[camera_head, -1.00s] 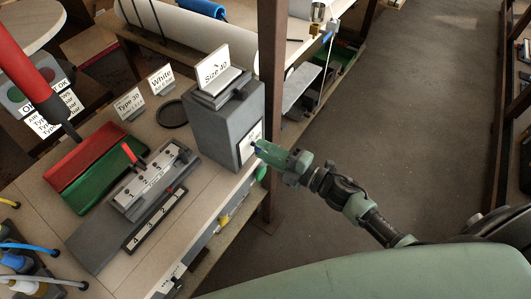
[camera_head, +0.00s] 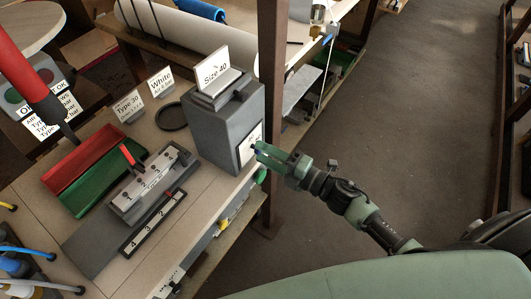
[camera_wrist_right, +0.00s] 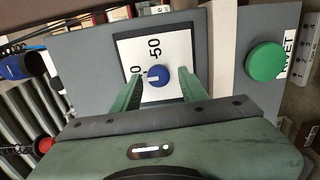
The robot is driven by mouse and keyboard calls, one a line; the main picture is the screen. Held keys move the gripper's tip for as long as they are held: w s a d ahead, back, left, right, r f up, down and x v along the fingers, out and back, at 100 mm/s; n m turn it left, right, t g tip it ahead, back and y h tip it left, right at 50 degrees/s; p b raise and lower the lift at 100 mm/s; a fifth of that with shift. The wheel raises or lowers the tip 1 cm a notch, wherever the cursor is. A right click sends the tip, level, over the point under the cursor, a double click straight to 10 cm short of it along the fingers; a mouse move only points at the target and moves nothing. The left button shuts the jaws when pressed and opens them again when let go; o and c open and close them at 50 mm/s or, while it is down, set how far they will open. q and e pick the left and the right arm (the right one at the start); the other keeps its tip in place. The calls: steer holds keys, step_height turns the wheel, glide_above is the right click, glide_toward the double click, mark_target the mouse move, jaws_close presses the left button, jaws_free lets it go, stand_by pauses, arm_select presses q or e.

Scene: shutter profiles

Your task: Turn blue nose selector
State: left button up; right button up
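The blue nose selector (camera_wrist_right: 158,76) is a round blue knob with a light pointer mark, on a white dial plate (camera_wrist_right: 172,48) with "50" printed on it. In the right wrist view it sits between the two fingers of my right gripper (camera_wrist_right: 158,88), which stand apart with space on both sides of the knob. In the head view my right gripper (camera_head: 262,152) is at the dial face of the grey box (camera_head: 222,125) and mostly hides the knob. My left gripper is not seen.
A green round button (camera_wrist_right: 265,61) is right of the dial in the wrist view. A "Size 40" sign (camera_head: 212,70) stands on the grey box. Red and green trays (camera_head: 85,165) and a numbered selector panel (camera_head: 150,185) lie left of it. A brown post (camera_head: 272,100) stands behind.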

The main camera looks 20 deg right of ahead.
stand_by(0.3)
steer(key=b+v, duration=0.1)
steer(key=v, duration=0.7)
steer(key=shift+b, duration=0.4)
steer(key=shift+w, duration=0.1)
steer(key=d+f+m+h, duration=0.3)
steer(key=f+m, duration=0.1)
steer(key=f, duration=0.4)
steer(key=d+f+m+h, duration=0.3)
steer(key=d+f+m, duration=0.15)
steer(key=f, duration=0.35)
steer(key=s+d+f+m+g+h, duration=0.15)
steer(key=s+f+m, duration=0.25)
steer(key=f, duration=0.4)
steer(key=s+f+m+g+h, duration=0.3)
steer(key=s+f, duration=0.1)
steer(key=f, duration=0.5)
steer(key=s+a+f+m+g, duration=0.2)
steer(key=s+f, duration=0.3)
steer(key=s, duration=0.4)
steer(key=s+a+f+m+g, duration=0.1)
steer(key=s+f+m+g, duration=0.2)
steer(key=s+f, duration=0.3)
steer(key=s+a+f+m+g, duration=0.2)
steer(key=s+f, duration=0.3)
steer(key=s, duration=0.8)
steer(key=shift+a+f+m+g, duration=0.25)
steer(key=shift+a+m+g, duration=0.15)
steer(key=shift+g, duration=0.45)
